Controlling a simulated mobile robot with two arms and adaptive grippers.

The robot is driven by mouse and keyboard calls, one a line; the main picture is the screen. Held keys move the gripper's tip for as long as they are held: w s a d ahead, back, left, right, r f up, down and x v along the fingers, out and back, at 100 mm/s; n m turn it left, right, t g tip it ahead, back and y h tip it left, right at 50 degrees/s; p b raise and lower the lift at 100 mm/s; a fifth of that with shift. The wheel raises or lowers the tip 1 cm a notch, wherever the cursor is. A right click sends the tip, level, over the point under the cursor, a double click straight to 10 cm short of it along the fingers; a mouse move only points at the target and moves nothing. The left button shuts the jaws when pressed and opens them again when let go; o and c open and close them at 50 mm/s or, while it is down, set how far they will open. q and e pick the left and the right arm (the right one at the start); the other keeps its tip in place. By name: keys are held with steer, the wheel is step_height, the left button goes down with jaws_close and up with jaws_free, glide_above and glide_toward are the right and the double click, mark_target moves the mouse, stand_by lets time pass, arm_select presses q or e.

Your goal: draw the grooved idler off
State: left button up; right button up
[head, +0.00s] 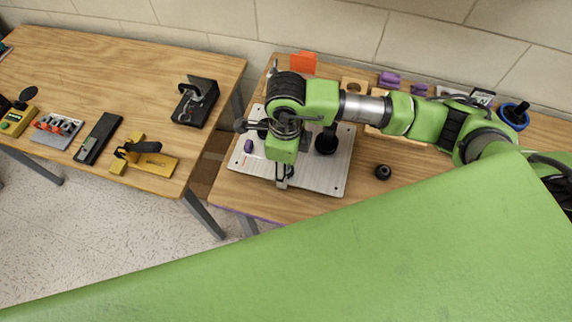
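A pale metal plate (322,182) lies on the right-hand wooden table. A black round part (326,142) stands on the plate, just right of my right wrist. A small black ring-shaped part (383,172) lies on the bare table right of the plate. I cannot tell which of these, if either, is the grooved idler; grooves are too small to see. My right gripper (283,182) points down over the front part of the plate. Its fingers are small and partly hidden by the wrist, so its opening is unclear. My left gripper is not in view.
An orange piece (303,63), purple pieces (389,79) and a blue-rimmed black round thing (514,115) are along the back. The left table (130,75) holds several fixtures. A gap separates the tables.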

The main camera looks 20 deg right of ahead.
steer(key=c, duration=1.1)
steer(key=shift+c, duration=0.3)
steer(key=shift+r, duration=0.15)
steer(key=shift+r+p, duration=0.65)
steer(key=shift+r, duration=0.75)
steer(key=shift+r, duration=0.1)
steer(key=shift+r+p, duration=0.55)
steer(key=shift+r, duration=0.85)
steer(key=shift+r+p, duration=0.85)
steer(key=shift+r, duration=1.15)
